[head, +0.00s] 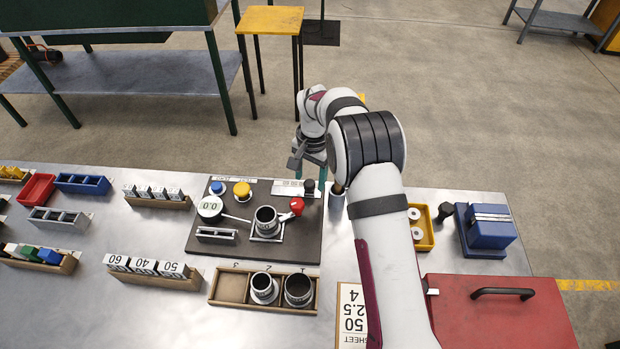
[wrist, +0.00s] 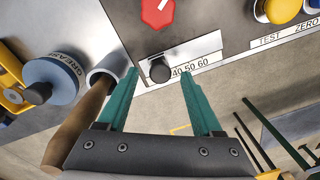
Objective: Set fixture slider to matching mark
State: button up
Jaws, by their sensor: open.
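The fixture slider's black knob (wrist: 159,70) sits on a pale scale plate (wrist: 205,52) at the edge of the dark fixture board. In the wrist view the marks 40, 50 and 60 show to the knob's right; the knob is at the 40 end, its exact mark hidden. In the head view the knob (head: 309,186) is at the board's far right corner. My gripper (wrist: 160,74) is open, its teal fingertips on either side of the knob in the wrist view; I cannot tell whether they touch it. A sheet card (head: 350,312) reads 50, 2.5, 4.
A red knob (head: 297,205), yellow button (head: 242,190) and metal cup (head: 266,219) stand on the fixture board (head: 208,248). A grey holder with a wooden-handled tool (wrist: 75,125) is close beside my left finger in the wrist view. A grease tin (wrist: 52,80) lies beyond.

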jog(key=shift+f, duration=0.7)
grip_shut()
jog(key=shift+a, duration=0.1)
dwell(0.9)
